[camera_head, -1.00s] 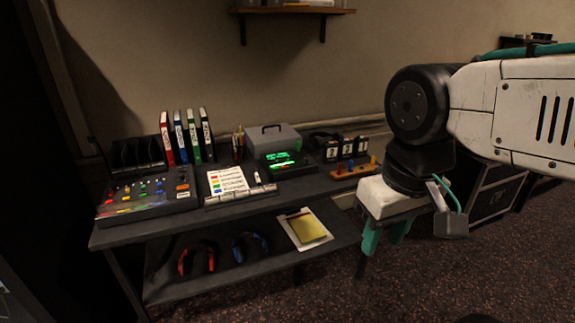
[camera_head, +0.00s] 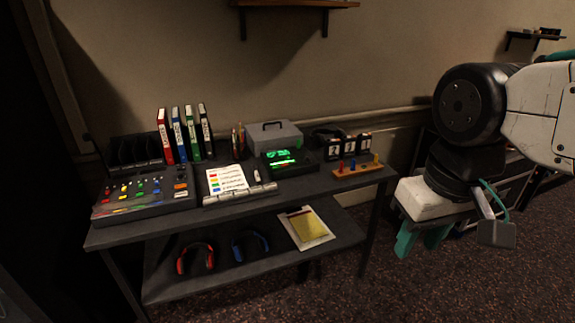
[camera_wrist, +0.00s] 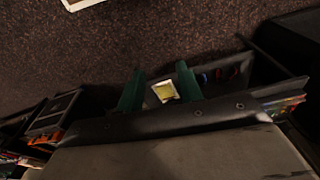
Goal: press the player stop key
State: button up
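A black player (camera_head: 290,166) with a lit green display stands near the middle of the desk, in front of a grey box. Its keys are too small and dark to tell apart, so I cannot pick out the stop key. My gripper (camera_head: 422,242) hangs to the right of the desk, clear of the player, with its green fingers pointing down. In the wrist view, the two fingers (camera_wrist: 160,90) stand apart with nothing held between them. The player cannot be made out in the wrist view.
The desk (camera_head: 220,218) also holds a mixing console (camera_head: 145,195), a label card (camera_head: 228,180), binders (camera_head: 186,135), a grey box (camera_head: 275,136) and a wooden peg strip (camera_head: 357,171). Headphones and a clipboard (camera_head: 306,229) lie on the lower shelf.

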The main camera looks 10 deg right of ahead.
dwell(0.3)
grip_shut()
dwell(1.6)
